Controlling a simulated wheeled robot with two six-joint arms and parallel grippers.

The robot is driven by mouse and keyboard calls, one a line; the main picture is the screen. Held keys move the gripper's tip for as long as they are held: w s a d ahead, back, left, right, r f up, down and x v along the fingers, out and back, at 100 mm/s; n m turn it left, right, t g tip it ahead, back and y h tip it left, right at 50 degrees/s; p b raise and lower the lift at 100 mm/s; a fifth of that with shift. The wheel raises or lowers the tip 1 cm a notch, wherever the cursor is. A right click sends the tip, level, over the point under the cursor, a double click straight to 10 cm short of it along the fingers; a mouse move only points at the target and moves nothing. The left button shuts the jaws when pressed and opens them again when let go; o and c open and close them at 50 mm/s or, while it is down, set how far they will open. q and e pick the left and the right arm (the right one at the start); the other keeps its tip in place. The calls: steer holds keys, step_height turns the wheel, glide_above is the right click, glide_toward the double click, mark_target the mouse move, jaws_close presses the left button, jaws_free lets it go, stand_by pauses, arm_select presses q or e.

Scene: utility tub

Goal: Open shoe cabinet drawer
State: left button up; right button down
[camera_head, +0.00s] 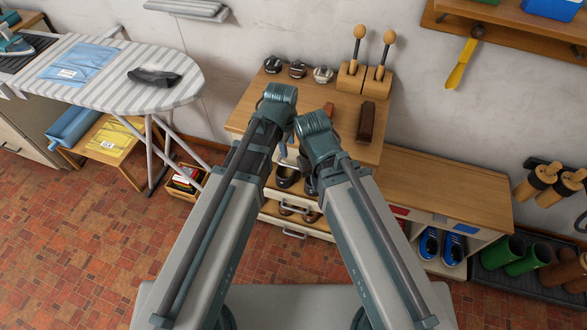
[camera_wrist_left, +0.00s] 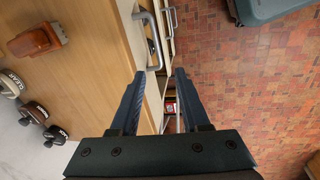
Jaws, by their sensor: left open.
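The shoe cabinet (camera_head: 345,135) has a wooden top and pale drawer fronts below it. Its front shows between and beside my arms, with dark shoes (camera_head: 287,178) inside and a silver handle (camera_head: 294,234) low down. In the left wrist view, a silver bar handle (camera_wrist_left: 151,38) stands out from the cabinet's front edge. My left gripper (camera_wrist_left: 159,73) is open and empty, its fingers pointing toward that handle, apart from it. In the head view the left gripper (camera_head: 284,152) is mostly hidden by my arms. My right arm reaches in beside it; its gripper is hidden.
Brushes in a wooden holder (camera_head: 362,80) and a brown block (camera_head: 366,122) stand on the cabinet top. A low bench (camera_head: 450,190) adjoins on the right, with blue shoes (camera_head: 452,248) below. An ironing board (camera_head: 115,75) stands left. The tiled floor in front is partly clear.

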mark_target(294, 167)
arm_select(q)
steer(key=shift+w+d+f+n, duration=0.1)
steer(key=shift+d+n, duration=0.4)
steer(key=shift+n, duration=0.2)
steer(key=shift+f, duration=0.1)
steer(key=f+b, duration=0.4)
steer(key=w+f+b, duration=0.1)
steer(key=f+b, duration=0.4)
steer(key=w+f+b, duration=0.1)
steer(key=f+b, duration=0.3)
steer(key=shift+w+d+f+b, duration=0.25)
steer(key=shift+d+b, duration=0.15)
jaws_close()
stand_by(0.7)
